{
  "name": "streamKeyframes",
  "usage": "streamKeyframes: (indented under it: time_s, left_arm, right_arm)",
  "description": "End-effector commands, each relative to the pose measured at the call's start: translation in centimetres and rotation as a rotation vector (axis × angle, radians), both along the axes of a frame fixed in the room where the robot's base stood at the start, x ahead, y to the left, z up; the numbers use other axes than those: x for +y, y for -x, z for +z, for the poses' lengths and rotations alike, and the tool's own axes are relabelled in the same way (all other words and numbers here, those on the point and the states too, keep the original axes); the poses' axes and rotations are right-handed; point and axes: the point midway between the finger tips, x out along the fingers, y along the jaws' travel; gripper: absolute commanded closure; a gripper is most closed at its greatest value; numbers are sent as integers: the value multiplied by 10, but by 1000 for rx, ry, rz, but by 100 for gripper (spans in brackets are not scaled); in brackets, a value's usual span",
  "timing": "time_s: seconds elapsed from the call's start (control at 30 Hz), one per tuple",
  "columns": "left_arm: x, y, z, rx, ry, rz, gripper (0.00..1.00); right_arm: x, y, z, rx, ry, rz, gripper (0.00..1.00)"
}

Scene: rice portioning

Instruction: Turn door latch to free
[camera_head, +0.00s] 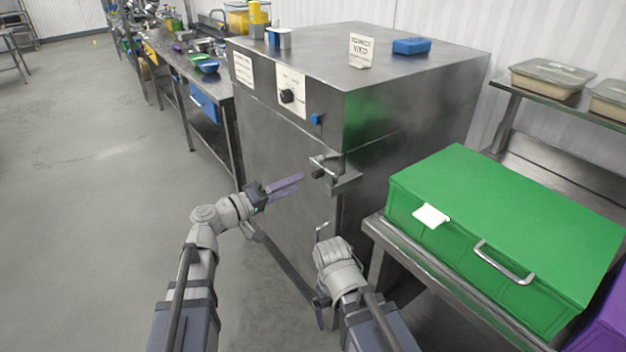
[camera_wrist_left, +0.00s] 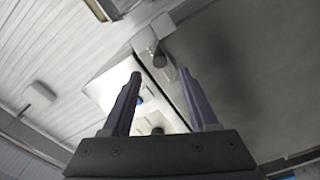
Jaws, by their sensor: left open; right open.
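The door latch (camera_head: 322,168) is a metal bar with a dark knob at the right edge of the door (camera_head: 275,150) of a grey steel cabinet. My left gripper (camera_head: 300,183) has purple fingers and is open, just left of and slightly below the latch, pointing toward it, with no contact visible. In the left wrist view the latch (camera_wrist_left: 158,52) shows beyond the tips of my left gripper (camera_wrist_left: 160,73), with nothing between the fingers. My right gripper (camera_head: 322,305) is low before the cabinet, mostly hidden by its wrist; it is open.
A green box (camera_head: 510,225) with a metal handle stands on a steel bench right of the cabinet. Labels, a dark dial (camera_head: 287,96) and a blue button (camera_head: 316,119) are above the door. A blue block (camera_head: 411,46) lies on top. The floor on the left is clear.

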Motion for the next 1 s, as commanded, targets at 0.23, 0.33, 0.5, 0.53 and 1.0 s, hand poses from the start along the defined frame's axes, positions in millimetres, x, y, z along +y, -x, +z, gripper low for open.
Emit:
streamKeyframes:
  time_s: [0.23, 0.33, 0.5, 0.53, 1.0]
  left_arm:
    - [-28, -20, 0, 2, -1, -5, 40]
    - [-40, -29, 0, 2, -1, -6, 40]
    - [-56, -40, 0, 2, -1, -4, 40]
    - [-57, -42, 0, 2, -1, -4, 40]
    - [-63, -44, 0, 2, -2, -3, 47]
  right_arm:
    - [0, 0, 0, 0, 0, 0, 0]
    - [0, 0, 0, 0, 0, 0, 0]
    - [0, 0, 0, 0, 0, 0, 0]
    - [0, 0, 0, 0, 0, 0, 0]
    - [0, 0, 0, 0, 0, 0, 0]
